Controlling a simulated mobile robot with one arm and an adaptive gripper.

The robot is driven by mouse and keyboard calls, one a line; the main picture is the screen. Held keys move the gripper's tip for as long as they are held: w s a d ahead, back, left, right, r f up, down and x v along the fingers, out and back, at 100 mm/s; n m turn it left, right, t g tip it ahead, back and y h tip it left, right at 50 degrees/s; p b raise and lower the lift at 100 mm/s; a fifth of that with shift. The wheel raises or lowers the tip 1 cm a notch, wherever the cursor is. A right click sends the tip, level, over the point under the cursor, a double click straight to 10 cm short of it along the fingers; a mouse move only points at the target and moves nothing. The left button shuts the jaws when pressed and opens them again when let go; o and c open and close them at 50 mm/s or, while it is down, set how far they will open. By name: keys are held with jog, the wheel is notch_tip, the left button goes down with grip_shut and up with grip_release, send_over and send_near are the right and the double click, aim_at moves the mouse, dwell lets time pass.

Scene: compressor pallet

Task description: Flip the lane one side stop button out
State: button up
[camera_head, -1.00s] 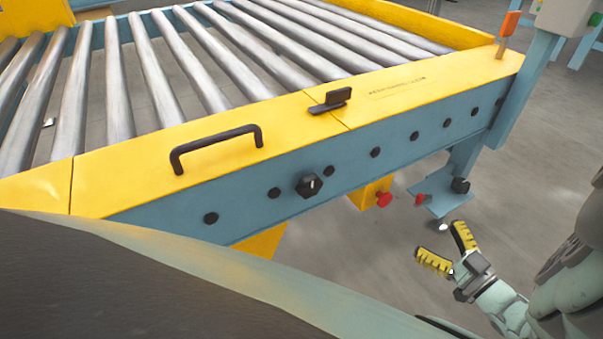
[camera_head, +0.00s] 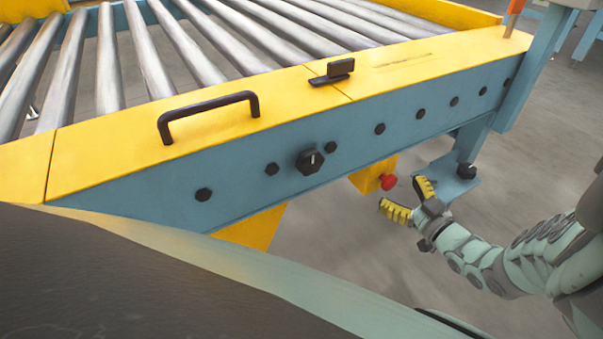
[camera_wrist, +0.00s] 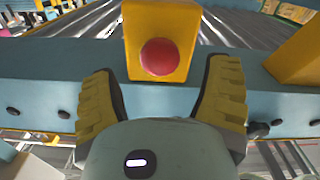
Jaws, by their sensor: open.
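A red stop button (camera_head: 388,182) sticks out of a yellow box (camera_head: 366,176) under the conveyor's blue side rail. In the wrist view the red button (camera_wrist: 160,57) shows as a round cap on the yellow box (camera_wrist: 185,14), ahead of my gripper and centred between its fingers. My gripper (camera_head: 408,198) has yellow ribbed fingers spread open and empty, close to the button in the head view. In the wrist view my gripper (camera_wrist: 162,95) shows one finger on each side, with a gap to the button. I cannot tell how far the button is pressed.
The blue side rail (camera_head: 240,190) carries a black knob (camera_head: 309,161) and several dark bolts. A black handle (camera_head: 208,115) and a black latch (camera_head: 333,73) stand on the yellow top. A blue leg with a foot plate (camera_head: 440,177) stands right of the box. Floor below is clear.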

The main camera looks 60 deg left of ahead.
aim_at(392, 185)
jog(key=shift+w+a+b, duration=0.15)
jog(key=shift+a+b, duration=0.5)
jog(key=shift+a, duration=1.45)
jog(key=c, duration=1.3)
jog(key=shift+d, duration=0.5)
grip_shut()
jog(key=o, duration=0.8)
grip_release()
jog(key=shift+r, duration=0.1)
jog(key=o, duration=0.5)
jog(key=shift+d, duration=0.15)
